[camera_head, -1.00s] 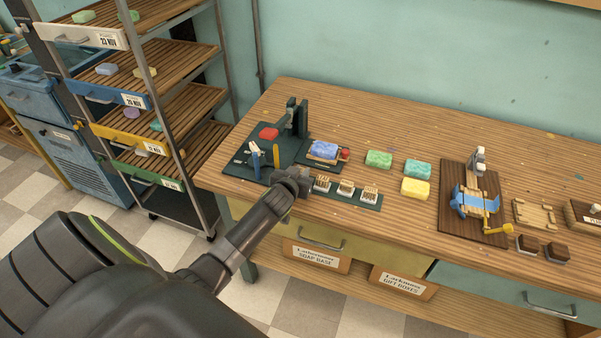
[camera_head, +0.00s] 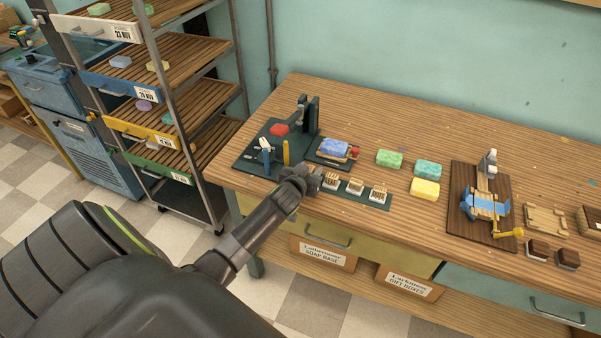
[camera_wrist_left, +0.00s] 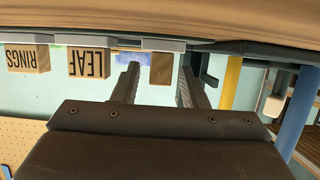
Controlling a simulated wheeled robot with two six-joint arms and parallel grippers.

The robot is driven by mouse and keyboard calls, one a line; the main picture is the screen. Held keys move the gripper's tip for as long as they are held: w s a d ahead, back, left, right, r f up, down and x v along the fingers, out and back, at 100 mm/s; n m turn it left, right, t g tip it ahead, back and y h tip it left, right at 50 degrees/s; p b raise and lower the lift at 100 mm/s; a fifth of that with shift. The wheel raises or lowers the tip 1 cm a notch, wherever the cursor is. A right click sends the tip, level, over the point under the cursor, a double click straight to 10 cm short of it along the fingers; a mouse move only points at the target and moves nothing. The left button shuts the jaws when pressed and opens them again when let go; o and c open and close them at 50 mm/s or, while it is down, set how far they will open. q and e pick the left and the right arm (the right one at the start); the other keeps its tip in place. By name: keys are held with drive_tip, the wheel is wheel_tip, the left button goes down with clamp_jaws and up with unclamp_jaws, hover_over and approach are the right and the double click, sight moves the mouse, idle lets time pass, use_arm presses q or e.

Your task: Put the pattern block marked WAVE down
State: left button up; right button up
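My left gripper (camera_head: 312,180) reaches over the near left edge of the bench, at the left end of a dark green strip (camera_head: 362,197) with a row of pale, stamped pattern blocks. In the left wrist view, which is upside down, my left gripper's two fingers (camera_wrist_left: 158,75) are spread, with a plain tan block (camera_wrist_left: 161,68) between them and gaps on both sides. No marking shows on that block, so I cannot tell if it is WAVE. Blocks marked LEAF (camera_wrist_left: 89,62) and RINGS (camera_wrist_left: 28,58) stand beside it. My right gripper is not in view.
A blue soap (camera_head: 333,146), green soap (camera_head: 389,158) and yellow soap (camera_head: 425,188) lie to the right. A shelf rack (camera_head: 160,150) stands left.

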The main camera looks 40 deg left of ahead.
use_arm(q)
drive_tip(key=v, duration=1.1)
drive_tip(key=shift+s, duration=0.15)
drive_tip(key=shift+d, duration=0.1)
